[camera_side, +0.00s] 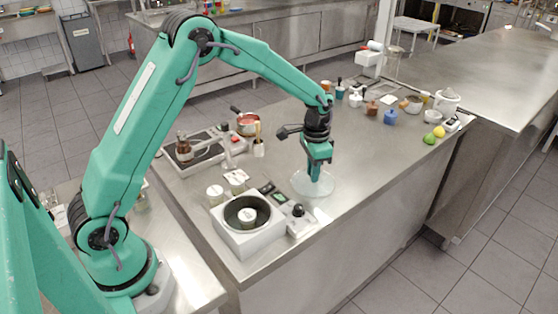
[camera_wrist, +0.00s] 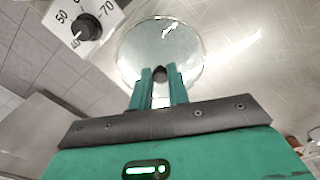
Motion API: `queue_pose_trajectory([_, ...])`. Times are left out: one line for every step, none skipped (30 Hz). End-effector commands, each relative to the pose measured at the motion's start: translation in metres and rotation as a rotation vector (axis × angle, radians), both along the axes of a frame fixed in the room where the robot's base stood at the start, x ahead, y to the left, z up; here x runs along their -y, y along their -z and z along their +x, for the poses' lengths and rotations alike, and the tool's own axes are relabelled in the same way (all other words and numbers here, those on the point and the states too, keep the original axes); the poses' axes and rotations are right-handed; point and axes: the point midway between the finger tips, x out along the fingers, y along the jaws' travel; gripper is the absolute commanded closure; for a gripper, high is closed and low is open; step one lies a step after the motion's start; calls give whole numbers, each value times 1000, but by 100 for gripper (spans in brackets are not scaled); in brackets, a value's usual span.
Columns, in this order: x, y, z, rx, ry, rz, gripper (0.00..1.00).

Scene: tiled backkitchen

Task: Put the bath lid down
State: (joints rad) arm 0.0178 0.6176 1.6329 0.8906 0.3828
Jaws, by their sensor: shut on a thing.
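The bath lid (camera_side: 300,188) is a round, clear disc in the side view, at the counter right of the bath. In the wrist view the lid (camera_wrist: 160,42) fills the top middle, with a dark knob at its centre. My gripper (camera_side: 315,178) points down over the lid. In the wrist view my gripper (camera_wrist: 160,76) has its two green fingers shut on the knob. I cannot tell whether the lid touches the counter. The bath (camera_side: 243,240) is a white box with a round, uncovered dark opening, and a small light-topped jar (camera_side: 247,215) stands inside.
The bath's control dial (camera_wrist: 86,27) is close left of the lid in the wrist view. The front right counter is clear.

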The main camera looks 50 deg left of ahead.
Motion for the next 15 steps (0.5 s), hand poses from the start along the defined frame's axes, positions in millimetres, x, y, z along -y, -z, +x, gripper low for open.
queue_pose_trajectory([0,6,-1,-3,0,0,100])
queue_pose_trajectory([0,10,-1,-3,0,0,100])
queue_pose_trajectory([0,15,-1,-3,0,0,100])
queue_pose_trajectory([0,18,-1,-3,0,0,100])
queue_pose_trajectory([0,21,-1,-3,0,0,100])
queue_pose_trajectory([0,26,-1,-2,0,0,100])
queue_pose_trajectory([0,28,-1,-3,0,0,100])
queue_pose_trajectory([0,30,-1,-2,0,0,100])
queue_pose_trajectory([0,31,-1,-2,0,0,100])
queue_pose_trajectory([0,32,-1,-1,0,0,100])
queue_pose_trajectory([0,32,0,0,0,0,100])
queue_pose_trajectory([0,32,0,0,0,0,100])
queue_pose_trajectory([0,32,0,0,0,0,100])
queue_pose_trajectory([0,32,0,0,0,0,100])
queue_pose_trajectory([0,32,0,0,0,0,100])
